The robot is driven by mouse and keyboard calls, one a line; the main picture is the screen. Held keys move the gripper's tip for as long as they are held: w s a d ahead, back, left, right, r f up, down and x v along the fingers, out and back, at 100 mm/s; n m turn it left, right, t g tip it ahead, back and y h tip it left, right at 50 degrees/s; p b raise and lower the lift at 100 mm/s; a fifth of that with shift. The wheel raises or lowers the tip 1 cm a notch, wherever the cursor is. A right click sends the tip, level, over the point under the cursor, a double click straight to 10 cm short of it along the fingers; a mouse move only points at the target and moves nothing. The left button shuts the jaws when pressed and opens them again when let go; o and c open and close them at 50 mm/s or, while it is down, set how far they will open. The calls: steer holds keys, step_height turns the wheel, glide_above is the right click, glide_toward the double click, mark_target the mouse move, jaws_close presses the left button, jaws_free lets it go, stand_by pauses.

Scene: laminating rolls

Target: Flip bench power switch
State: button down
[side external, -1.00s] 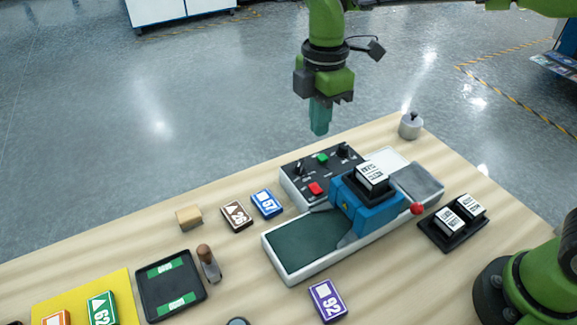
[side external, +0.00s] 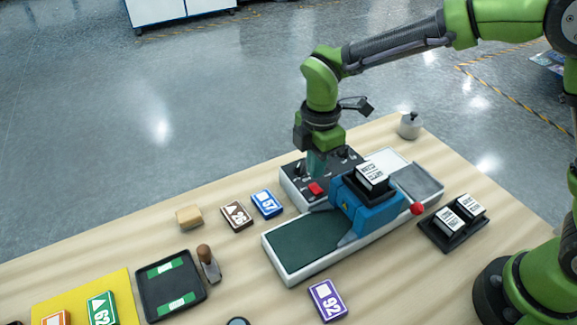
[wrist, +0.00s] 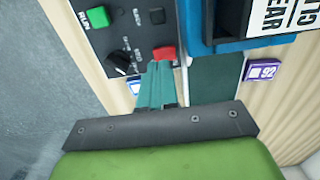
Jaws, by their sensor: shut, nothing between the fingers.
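The dark control panel (side external: 292,184) stands on the bench beside the blue laminator (side external: 365,207). My gripper (side external: 316,174) is lowered over it, fingers shut and empty, pointing down. In the wrist view the fingertips (wrist: 160,66) are right at the red button (wrist: 164,53); I cannot tell whether they touch it. The red button also shows in the side view (side external: 316,189), just below the fingers. A black knob (wrist: 119,64), a green RUN button (wrist: 97,17) and a small black switch (wrist: 157,16) are on the panel. Small labels are unreadable. The green button is hidden in the side view.
The laminator has a red-knobbed lever (side external: 417,209) and a labelled stack on top. Blue (side external: 267,203) and brown (side external: 236,216) cards lie left of the panel. A black tray (side external: 452,238) with white blocks is at right. Open floor lies behind the bench.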

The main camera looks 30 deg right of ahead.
mark_target(314, 186)
step_height(314, 186, down, 3)
steer(key=shift+f, duration=0.15)
stand_by(0.3)
